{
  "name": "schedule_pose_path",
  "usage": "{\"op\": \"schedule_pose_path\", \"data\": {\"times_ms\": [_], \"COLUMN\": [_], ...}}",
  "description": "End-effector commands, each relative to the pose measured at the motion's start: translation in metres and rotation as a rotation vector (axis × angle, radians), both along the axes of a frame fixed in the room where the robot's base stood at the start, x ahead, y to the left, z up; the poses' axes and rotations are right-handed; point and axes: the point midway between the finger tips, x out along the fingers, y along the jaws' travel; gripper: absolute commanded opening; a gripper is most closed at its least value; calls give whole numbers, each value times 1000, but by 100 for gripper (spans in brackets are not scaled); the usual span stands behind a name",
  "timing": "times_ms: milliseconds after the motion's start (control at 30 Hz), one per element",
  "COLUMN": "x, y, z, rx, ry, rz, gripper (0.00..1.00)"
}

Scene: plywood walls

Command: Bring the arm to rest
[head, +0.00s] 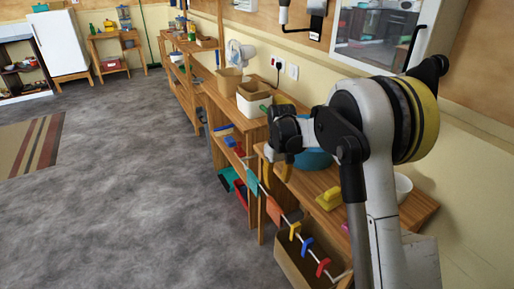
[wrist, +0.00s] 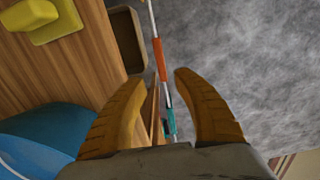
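My arm (head: 372,150) reaches up and bends over the right-hand wooden counter in the head view. My gripper (head: 277,174) hangs with its yellow fingers pointing down near the counter's front edge. In the wrist view my gripper (wrist: 163,77) has its two fingers apart with nothing held between them. The counter edge and a thin rail show beyond the gap. Part of the gripper is hidden by my own wrist in the head view.
A blue bowl (head: 314,158) and a yellow block-like item (head: 328,198) stand on the counter (head: 410,212) close to my gripper. A rail with coloured clips (head: 295,231) runs along its front. Grey floor (head: 130,190) lies open to the left.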

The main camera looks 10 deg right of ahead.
Motion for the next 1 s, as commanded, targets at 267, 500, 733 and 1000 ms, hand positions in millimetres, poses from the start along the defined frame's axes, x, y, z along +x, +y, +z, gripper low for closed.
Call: {"op": "schedule_pose_path", "data": {"times_ms": [267, 500, 733, 1000], "x": [-26, -98, -179, -264], "y": [0, 0, 0, 0], "z": [48, 127, 166, 165], "rx": [1, 12, 35, 74], "ry": [-65, -219, -370, -534], "rz": [-32, -110, -185, -265], "gripper": [36, 36, 36, 36]}}
